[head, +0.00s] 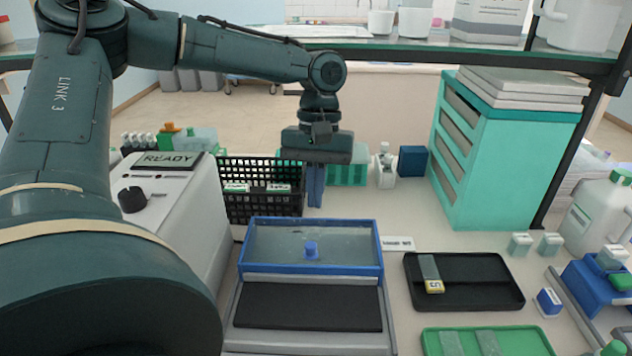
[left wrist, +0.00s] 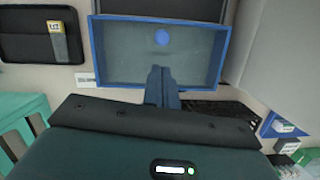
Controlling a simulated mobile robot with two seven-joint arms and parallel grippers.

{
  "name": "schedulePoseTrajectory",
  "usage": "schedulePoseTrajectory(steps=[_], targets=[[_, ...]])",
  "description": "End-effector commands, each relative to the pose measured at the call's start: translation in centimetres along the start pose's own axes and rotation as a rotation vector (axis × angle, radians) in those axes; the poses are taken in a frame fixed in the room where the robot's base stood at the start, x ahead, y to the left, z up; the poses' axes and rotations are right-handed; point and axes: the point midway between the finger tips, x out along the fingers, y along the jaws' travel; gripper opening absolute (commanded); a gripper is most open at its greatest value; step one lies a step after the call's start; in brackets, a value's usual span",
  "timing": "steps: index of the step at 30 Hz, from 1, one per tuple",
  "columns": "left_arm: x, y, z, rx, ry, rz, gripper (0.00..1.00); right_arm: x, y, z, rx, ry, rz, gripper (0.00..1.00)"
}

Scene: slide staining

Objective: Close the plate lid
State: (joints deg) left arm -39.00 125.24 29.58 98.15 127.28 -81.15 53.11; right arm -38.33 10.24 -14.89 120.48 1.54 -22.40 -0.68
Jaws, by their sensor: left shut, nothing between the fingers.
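The plate lid (head: 258,270) is a blue frame with a see-through panel and a small blue knob (head: 311,250). It looks open, standing behind the black plate (head: 307,307), which lies uncovered on its grey base. The lid also shows in the left wrist view (left wrist: 96,50), with its knob at its far side. My left gripper (head: 315,203) points down behind the lid, shut and empty. Its closed fingers (left wrist: 161,70) overlap the lid's near edge in the left wrist view; I cannot tell whether they touch it. My right gripper is not in view.
A white instrument reading READY (head: 170,160) stands left of the plate, and a black basket (head: 262,200) behind it. A black tray (head: 480,295) with a slide and a green tray (head: 520,340) lie right. A teal cabinet (head: 500,165) stands back right.

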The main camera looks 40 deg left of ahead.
Motion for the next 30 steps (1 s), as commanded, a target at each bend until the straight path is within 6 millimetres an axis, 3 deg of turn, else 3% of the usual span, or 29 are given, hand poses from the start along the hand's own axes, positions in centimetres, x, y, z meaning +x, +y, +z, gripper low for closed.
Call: schedulePoseTrajectory(steps=[6, 12, 25, 30], targets=[[4.0, -0.1, 0.1, 0.001, -0.003, -0.001, 0.00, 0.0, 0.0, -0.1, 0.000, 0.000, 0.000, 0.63], [6.0, 0.0, 0.0, 0.001, 0.000, 0.000, 0.00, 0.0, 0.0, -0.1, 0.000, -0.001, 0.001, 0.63], [6.4, 0.0, 0.1, 0.001, 0.001, 0.000, 0.00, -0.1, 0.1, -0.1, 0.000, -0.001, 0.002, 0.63], [6.7, 0.4, 2.2, 0.005, 0.000, -0.002, 0.00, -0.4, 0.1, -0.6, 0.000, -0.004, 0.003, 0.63]])
